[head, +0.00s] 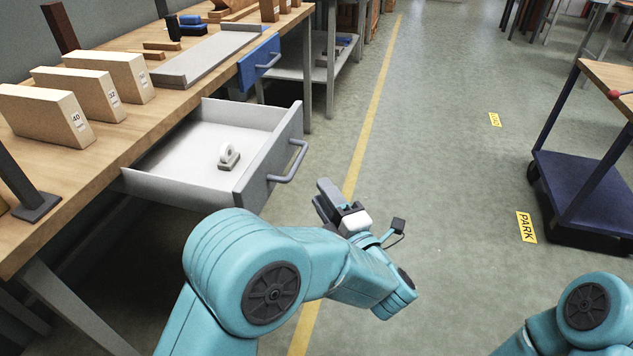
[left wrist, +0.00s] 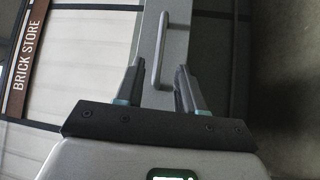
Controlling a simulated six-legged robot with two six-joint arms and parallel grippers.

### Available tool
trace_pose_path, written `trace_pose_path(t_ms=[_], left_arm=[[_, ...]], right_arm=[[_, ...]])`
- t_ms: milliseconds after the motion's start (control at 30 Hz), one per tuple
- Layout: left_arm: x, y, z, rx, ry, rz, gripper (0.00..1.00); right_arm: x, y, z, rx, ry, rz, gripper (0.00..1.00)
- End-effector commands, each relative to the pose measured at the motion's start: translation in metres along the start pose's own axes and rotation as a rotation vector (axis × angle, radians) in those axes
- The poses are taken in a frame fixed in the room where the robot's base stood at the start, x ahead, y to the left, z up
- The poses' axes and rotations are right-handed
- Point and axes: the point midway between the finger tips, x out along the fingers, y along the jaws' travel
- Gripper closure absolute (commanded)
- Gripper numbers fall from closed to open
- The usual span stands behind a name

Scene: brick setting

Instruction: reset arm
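My left arm comes in from the lower left in the head view, and its gripper (head: 335,200) hangs over the floor just right of the open drawer. In the left wrist view the left gripper (left wrist: 158,82) has its two fingers apart, with nothing held between them. The drawer's handle (left wrist: 158,50) shows beyond and between the fingers, apparently not gripped; it also shows in the head view (head: 290,162). My right arm (head: 585,310) shows only in part at the lower right, and its gripper is out of view.
The grey drawer (head: 180,178) stands pulled out from the workbench (head: 160,110), with a small white and grey item (head: 229,157) inside. Tan blocks (head: 100,82) stand on the bench. A blue trolley (head: 590,190) stands at the right. The floor between is clear.

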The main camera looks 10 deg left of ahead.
Motion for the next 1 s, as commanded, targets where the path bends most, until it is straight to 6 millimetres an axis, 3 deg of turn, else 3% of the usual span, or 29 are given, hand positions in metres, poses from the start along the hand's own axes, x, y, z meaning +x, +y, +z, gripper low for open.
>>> trace_pose_path(t_ms=[467, 567, 667, 767, 800, 900, 1000], left_arm=[[-0.002, 0.0, 0.0, 0.001, 0.0, -0.001, 0.62], [0.002, -0.01, 0.002, 0.033, -0.028, -0.015, 0.62], [0.015, -0.05, 0.009, 0.16, -0.148, -0.074, 0.62], [0.021, -0.123, 0.013, 0.384, -0.379, -0.188, 0.62], [0.016, -0.158, 0.011, 0.482, -0.491, -0.243, 0.62], [-0.014, -0.235, -0.005, 0.697, -0.781, -0.376, 0.62], [-0.06, -0.292, -0.034, 0.852, -1.058, -0.488, 0.62]], right_arm=[[0.0, 0.0, 0.0, 0.0, 0.0, 0.0, 0.57], [0.0, 0.0, 0.0, 0.0, 0.0, 0.0, 0.57], [0.0, 0.0, 0.0, 0.0, 0.0, 0.0, 0.57], [0.0, 0.0, 0.0, 0.0, 0.0, 0.0, 0.57], [0.0, 0.0, 0.0, 0.0, 0.0, 0.0, 0.57], [0.0, 0.0, 0.0, 0.0, 0.0, 0.0, 0.57], [0.0, 0.0, 0.0, 0.0, 0.0, 0.0, 0.57]])
